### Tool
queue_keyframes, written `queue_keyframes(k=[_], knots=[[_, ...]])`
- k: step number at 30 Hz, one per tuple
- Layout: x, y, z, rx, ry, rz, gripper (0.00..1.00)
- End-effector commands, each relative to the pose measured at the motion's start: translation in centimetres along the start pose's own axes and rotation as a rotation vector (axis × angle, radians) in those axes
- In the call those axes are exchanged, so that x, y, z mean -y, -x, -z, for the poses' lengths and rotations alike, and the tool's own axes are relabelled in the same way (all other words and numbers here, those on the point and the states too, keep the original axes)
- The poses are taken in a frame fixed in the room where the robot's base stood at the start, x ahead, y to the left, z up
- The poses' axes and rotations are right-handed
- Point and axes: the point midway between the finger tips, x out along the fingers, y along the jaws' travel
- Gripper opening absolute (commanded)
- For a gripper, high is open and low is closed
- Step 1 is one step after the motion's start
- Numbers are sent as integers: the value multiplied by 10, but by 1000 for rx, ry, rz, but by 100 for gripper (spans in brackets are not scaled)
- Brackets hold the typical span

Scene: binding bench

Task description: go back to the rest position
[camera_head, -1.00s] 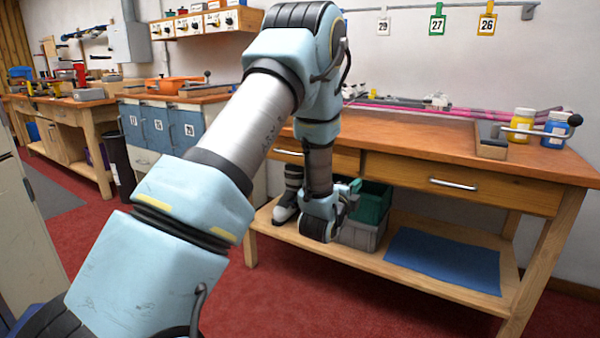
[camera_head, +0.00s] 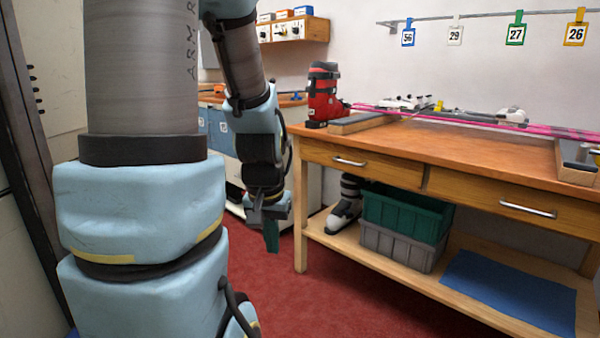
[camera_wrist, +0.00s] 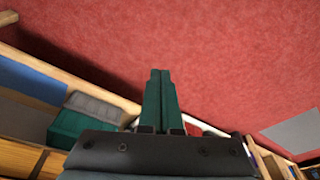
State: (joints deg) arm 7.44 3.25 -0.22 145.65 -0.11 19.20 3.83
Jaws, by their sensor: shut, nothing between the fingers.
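My gripper (camera_head: 271,236) hangs pointing down over the red floor, left of the bench (camera_head: 480,155) and in front of its left legs. Its two green fingers are closed together with nothing between them. In the wrist view the shut fingers (camera_wrist: 159,75) point out over the bare red carpet. My arm is bent, with the upper links filling the left of the head view and the forearm hanging down beside the bench.
On the bench's lower shelf stand a grey and white boot (camera_head: 345,207), a green crate (camera_head: 405,215), a grey crate (camera_head: 398,249) and a blue mat (camera_head: 510,288). A red boot (camera_head: 323,95) and pink skis (camera_head: 470,120) are on top. The carpet (camera_head: 330,300) in front is clear.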

Motion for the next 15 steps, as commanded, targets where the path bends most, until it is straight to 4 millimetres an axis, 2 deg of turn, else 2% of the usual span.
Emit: queue_keyframes(k=[2,3,11,15], knots=[[8,11,-28,73,118,2,0],[7,27,-22,72,110,1,0],[7,81,-9,70,102,1,0],[7,122,0,69,100,1,0]])
